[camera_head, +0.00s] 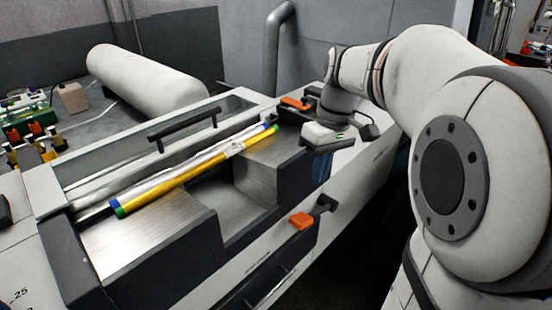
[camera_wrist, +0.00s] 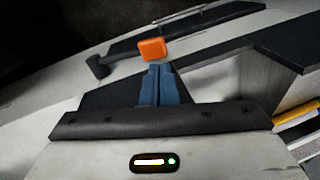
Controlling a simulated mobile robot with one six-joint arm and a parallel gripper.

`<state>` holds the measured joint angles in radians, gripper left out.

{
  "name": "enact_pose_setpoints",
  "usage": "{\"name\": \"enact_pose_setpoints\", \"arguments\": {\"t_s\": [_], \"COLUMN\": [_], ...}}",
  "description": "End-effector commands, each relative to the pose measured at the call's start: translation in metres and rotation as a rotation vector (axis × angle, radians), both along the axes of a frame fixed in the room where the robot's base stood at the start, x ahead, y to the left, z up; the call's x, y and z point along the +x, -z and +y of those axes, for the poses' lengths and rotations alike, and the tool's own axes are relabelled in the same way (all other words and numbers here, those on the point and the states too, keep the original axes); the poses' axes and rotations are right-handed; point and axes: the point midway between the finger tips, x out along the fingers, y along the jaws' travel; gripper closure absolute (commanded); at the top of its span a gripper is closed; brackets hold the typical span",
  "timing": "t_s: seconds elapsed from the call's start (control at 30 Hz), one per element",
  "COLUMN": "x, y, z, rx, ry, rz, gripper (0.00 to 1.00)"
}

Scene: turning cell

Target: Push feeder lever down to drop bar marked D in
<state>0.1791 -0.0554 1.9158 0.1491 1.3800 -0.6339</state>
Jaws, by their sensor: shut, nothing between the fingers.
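A feeder lever with an orange grip (camera_head: 301,221) and a dark arm sits on the front side of the feeder. The orange grip also shows in the wrist view (camera_wrist: 152,48), just beyond my fingertips; I cannot tell if they touch, but the head view shows a gap. A second orange lever (camera_head: 296,103) is at the far end. A yellow bar with green ends (camera_head: 170,192) and a silver bar with blue ends (camera_head: 158,176) lie on the feeder. A small label on the bars is unreadable, so the D is not legible. My gripper (camera_head: 321,170) is shut and empty, its blue fingers (camera_wrist: 160,84) pointing down.
The feeder's metal blocks (camera_head: 150,235) have a recess between them. A dark handle (camera_head: 184,129) sits on the long cover behind the bars. The space in front of the feeder is dark and looks open.

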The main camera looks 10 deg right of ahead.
Motion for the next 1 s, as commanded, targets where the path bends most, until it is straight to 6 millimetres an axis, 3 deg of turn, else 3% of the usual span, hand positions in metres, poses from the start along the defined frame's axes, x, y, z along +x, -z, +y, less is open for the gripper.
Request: {"name": "enact_pose_setpoints", "arguments": {"t_s": [0.1,0.3,0.57,1.0], "x": [0.03,0.053,0.05,0.032], "y": [0.006,0.008,0.026,0.11], "z": [-0.015,-0.029,-0.024,0.001], "rx": [0.068,0.141,0.152,0.152], "ry": [-0.097,-0.198,-0.216,-0.214], "rz": [0.054,0.088,0.094,0.095], "gripper": [1.0,1.0,1.0,1.0]}}
